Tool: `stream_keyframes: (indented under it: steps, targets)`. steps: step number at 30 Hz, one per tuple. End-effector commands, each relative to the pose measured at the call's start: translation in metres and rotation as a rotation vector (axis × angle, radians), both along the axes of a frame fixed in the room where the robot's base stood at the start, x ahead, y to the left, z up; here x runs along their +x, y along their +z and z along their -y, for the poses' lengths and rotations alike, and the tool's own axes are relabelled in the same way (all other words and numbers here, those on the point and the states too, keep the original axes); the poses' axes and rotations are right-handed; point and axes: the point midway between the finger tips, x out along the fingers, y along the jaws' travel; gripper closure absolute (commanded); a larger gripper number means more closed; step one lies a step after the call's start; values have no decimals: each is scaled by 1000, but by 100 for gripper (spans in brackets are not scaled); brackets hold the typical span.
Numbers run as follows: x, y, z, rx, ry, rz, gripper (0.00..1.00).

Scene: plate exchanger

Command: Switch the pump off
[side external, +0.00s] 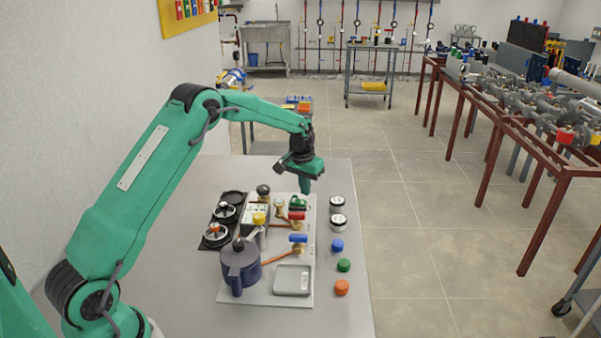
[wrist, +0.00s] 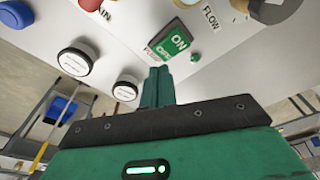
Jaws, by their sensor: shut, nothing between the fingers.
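The pump switch (wrist: 173,44) is a green rocker marked ON and OFF, set on the pale panel in the wrist view. The ON half is the larger and brighter one, and the OFF half lies nearer my fingers. A small green lamp (wrist: 195,57) sits beside it. In the side external view the green switch (side external: 298,202) is at the panel's far end. My gripper (side external: 305,190) is shut and empty, pointing down just above and beside the switch. In the wrist view its closed fingertips (wrist: 159,72) are close to the OFF edge; I cannot tell whether they touch.
Two black-rimmed white caps (side external: 337,203) (side external: 338,222) stand right of the panel (side external: 232,292). Blue (side external: 337,245), green (side external: 344,265) and orange (side external: 342,287) caps lie nearer. A dark blue pot (side external: 240,268), red valve handle (side external: 296,215) and blue valve handle (side external: 298,238) stand on the panel.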

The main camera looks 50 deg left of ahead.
Motion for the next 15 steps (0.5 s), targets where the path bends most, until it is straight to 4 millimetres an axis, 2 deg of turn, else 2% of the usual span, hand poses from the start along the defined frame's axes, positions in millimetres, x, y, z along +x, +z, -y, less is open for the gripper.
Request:
stream_keyframes:
  steps: [15]
  targets:
    - [1,30,0,1,0,2,100]
